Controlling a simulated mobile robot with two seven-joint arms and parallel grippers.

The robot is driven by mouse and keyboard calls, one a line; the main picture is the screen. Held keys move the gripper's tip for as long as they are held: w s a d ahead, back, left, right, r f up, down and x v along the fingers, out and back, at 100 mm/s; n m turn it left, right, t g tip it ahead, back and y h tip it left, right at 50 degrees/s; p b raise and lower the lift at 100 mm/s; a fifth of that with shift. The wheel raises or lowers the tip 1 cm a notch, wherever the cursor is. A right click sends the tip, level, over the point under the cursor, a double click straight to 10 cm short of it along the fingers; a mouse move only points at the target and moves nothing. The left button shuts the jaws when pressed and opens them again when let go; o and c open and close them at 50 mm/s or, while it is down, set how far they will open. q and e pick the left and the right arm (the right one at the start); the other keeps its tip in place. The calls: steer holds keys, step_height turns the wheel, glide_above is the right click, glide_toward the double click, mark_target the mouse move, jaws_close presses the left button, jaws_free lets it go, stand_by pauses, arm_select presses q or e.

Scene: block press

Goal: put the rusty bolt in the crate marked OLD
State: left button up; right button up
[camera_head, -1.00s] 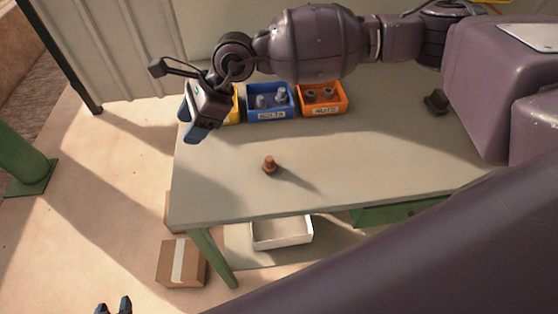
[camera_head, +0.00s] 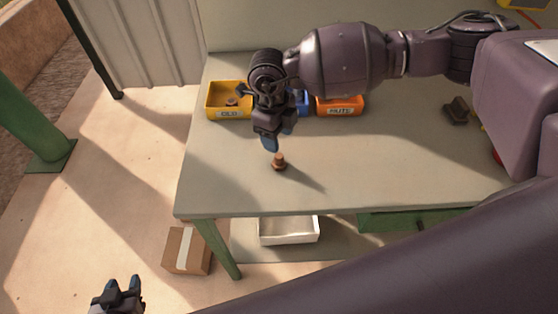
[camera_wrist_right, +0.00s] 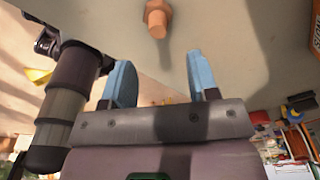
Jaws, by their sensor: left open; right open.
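The rusty bolt (camera_head: 279,162) stands upright on its head on the grey-green table. The bolt also shows at the top of the right wrist view (camera_wrist_right: 157,18), beyond the fingertips. The yellow crate marked OLD (camera_head: 229,114) sits at the back left of the table, with a small brown piece (camera_head: 232,101) inside. My right gripper (camera_head: 279,138) is open and empty, its blue fingers just behind and above the bolt; in the right wrist view the fingers (camera_wrist_right: 160,60) are spread apart. My left gripper (camera_head: 123,285) is open and empty at the lower left, off the table.
A blue crate (camera_head: 303,102) is partly hidden behind my right gripper. An orange crate marked NUTS (camera_head: 340,106) stands right of it. A dark block (camera_head: 456,111) lies further right. A white tray (camera_head: 289,231) and a cardboard box (camera_head: 187,250) are below table height. The table around the bolt is clear.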

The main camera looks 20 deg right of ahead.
mark_target(279, 155)
steer(key=shift+s+f+p, duration=0.2)
steer(key=shift+f+p, duration=0.1)
steer(key=shift+f, duration=3.7)
jaws_close()
